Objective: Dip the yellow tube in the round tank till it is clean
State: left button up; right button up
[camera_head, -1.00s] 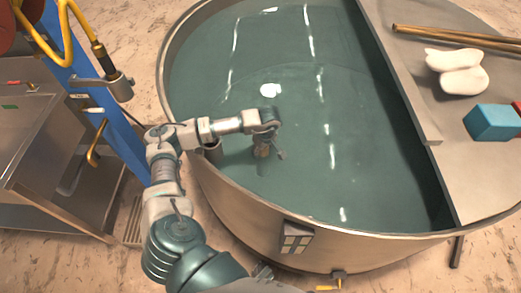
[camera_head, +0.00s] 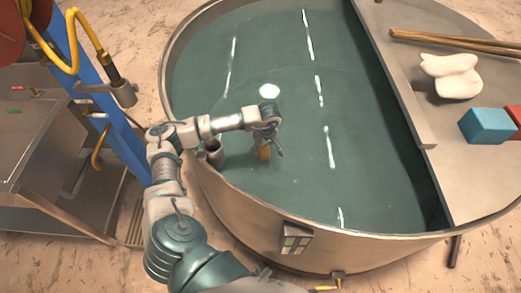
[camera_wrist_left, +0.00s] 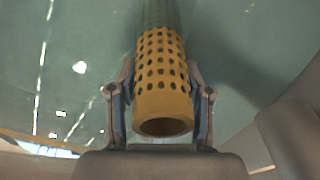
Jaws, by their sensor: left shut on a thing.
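The yellow tube (camera_wrist_left: 163,92) is a hollow cylinder with rows of holes. In the left wrist view its open end faces the camera and its far part looks greenish under the water. In the head view a small yellow part of it (camera_head: 264,153) shows below the gripper. My left gripper (camera_head: 272,142) is shut on the tube, with one finger on each side, over the near left part of the round tank (camera_head: 262,226). The tank is full of dark green water (camera_head: 290,180). My right gripper is not in view.
A grey shelf (camera_head: 440,170) covers the tank's right side and bears wooden sticks (camera_head: 450,40), a white lumpy thing (camera_head: 452,75), a blue block (camera_head: 487,126) and a red block. A small grey cup (camera_head: 215,152) sits at the tank's left rim. A blue post and metal bench stand left.

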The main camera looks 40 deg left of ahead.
pick_arm(q)
notch_tip(320, 180, up, 4)
jog(key=shift+a+r+p, duration=0.15)
jog(key=shift+p, duration=1.1)
notch_tip(320, 180, up, 3)
jog(key=shift+w+f+p, duration=0.1)
jog(key=shift+p, duration=0.8)
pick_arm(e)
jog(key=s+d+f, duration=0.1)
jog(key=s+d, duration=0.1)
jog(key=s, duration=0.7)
pick_arm(q)
notch_tip(320, 180, up, 9)
jog(key=p, duration=0.5)
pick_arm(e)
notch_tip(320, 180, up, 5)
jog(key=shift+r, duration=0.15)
pick_arm(q)
jog(key=shift+f, duration=0.1)
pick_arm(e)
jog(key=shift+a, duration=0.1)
pick_arm(q)
notch_tip(320, 180, up, 12)
jog(key=p, duration=0.8)
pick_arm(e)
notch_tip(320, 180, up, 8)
pick_arm(q)
jog(key=shift+f, duration=0.1)
